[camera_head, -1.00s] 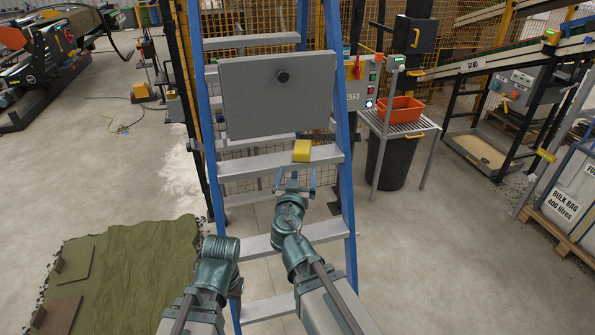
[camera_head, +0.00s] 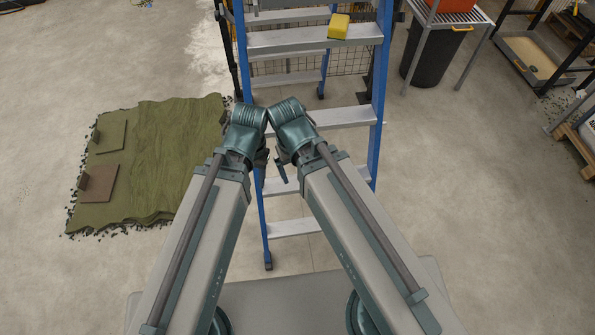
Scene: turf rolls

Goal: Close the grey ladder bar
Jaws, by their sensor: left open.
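The blue stepladder (camera_head: 382,75) with grey treads stands upright before me. I cannot make out a separate grey bar; only the lower edge of the grey panel (camera_head: 290,16) shows at the top of the picture. My left gripper (camera_head: 277,168) is small and partly hidden between my two forearms, in front of the lower treads. It is open, and I see nothing between its fingers. My right gripper is hidden behind its own arm.
A yellow block (camera_head: 339,26) lies on an upper tread (camera_head: 285,41). A black bin (camera_head: 432,58) stands under a rack at the upper right.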

